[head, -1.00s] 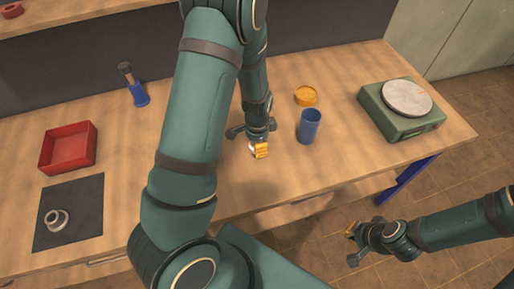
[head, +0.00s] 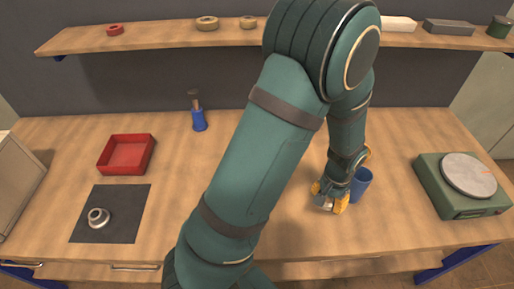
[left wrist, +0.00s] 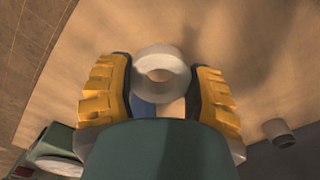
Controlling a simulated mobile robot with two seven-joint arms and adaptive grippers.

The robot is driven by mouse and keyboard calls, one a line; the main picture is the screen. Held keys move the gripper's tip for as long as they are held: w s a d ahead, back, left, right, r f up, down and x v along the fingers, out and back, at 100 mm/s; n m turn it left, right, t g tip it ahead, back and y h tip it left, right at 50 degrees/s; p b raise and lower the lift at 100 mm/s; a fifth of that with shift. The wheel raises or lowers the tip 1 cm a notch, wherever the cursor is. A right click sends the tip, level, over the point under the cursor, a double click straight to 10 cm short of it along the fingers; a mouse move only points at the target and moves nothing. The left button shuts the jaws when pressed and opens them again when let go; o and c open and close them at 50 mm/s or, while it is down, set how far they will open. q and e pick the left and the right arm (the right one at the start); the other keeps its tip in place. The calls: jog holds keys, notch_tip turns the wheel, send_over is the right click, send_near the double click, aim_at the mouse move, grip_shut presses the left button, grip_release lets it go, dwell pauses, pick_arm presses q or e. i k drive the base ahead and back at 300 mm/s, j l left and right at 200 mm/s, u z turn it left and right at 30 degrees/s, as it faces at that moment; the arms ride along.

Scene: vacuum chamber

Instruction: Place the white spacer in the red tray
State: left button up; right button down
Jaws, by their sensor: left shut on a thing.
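My left gripper (head: 330,198) is low over the right middle of the table, just left of the blue cup. In the left wrist view its yellow fingers (left wrist: 160,88) are shut on the white spacer (left wrist: 162,66), a pale ring with a round hole. In the head view the fingers mostly hide the spacer. The red tray (head: 127,153) is an open square box at the table's left, and it looks empty. My right gripper is out of view.
The blue cup (head: 361,184) stands close behind my left gripper. A dark mat (head: 130,212) with a grey ring part (head: 98,218) lies in front of the tray. A blue-handled tool (head: 198,112) stands behind. A green scale (head: 465,184) is at the right. A shelf (head: 160,38) runs along the back.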

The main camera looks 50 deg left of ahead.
aim_at(127, 154)
jog(key=k+j+u, duration=0.1)
jog(key=k+j, duration=0.15)
jog(key=k+j+u, duration=0.15)
jog(key=j, duration=0.2)
jog(key=k+j+u, duration=0.1)
jog(key=k+j, duration=0.15)
jog(key=k+j+u, duration=0.1)
jog(key=j, duration=0.4)
jog(key=k+j+u, duration=0.15)
jog(key=k+j, duration=0.15)
